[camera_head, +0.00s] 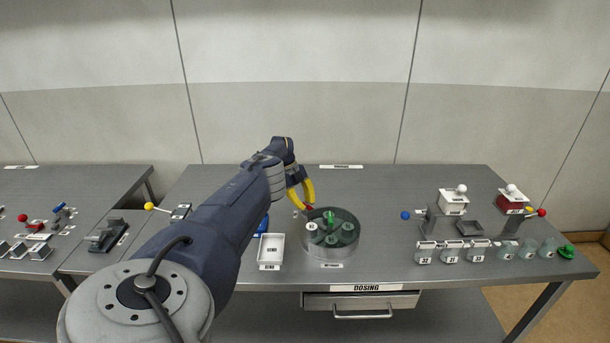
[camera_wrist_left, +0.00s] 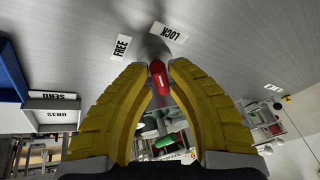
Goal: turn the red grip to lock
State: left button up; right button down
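The red grip (camera_wrist_left: 159,78) shows in the wrist view between the yellow fingertips of my left gripper (camera_wrist_left: 159,72). The fingers close in on both its sides with hardly any gap. A LOCK label (camera_wrist_left: 168,33) and a FREE label (camera_wrist_left: 121,46) are on the grey surface beyond it; the grip's long side runs roughly up and down the picture. In the head view my left gripper (camera_head: 308,207) reaches down at the left rim of the round, green-tinted dryer hood (camera_head: 344,218), and only a bit of red shows at its tips. My right gripper is out of view.
A white tray (camera_head: 271,264) stands left of the hood, with a blue thing partly behind my arm. Levers, white and red boxes (camera_head: 511,203) and several small jars (camera_head: 527,250) stand at the right. The bench between hood and jars is clear.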

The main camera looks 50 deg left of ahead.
pick_arm(q)
jog(key=shift+o, duration=0.7)
jog(key=shift+r, duration=0.1)
jog(key=v, duration=0.7)
jog(key=shift+r, duration=0.15)
jog(key=shift+a, duration=0.1)
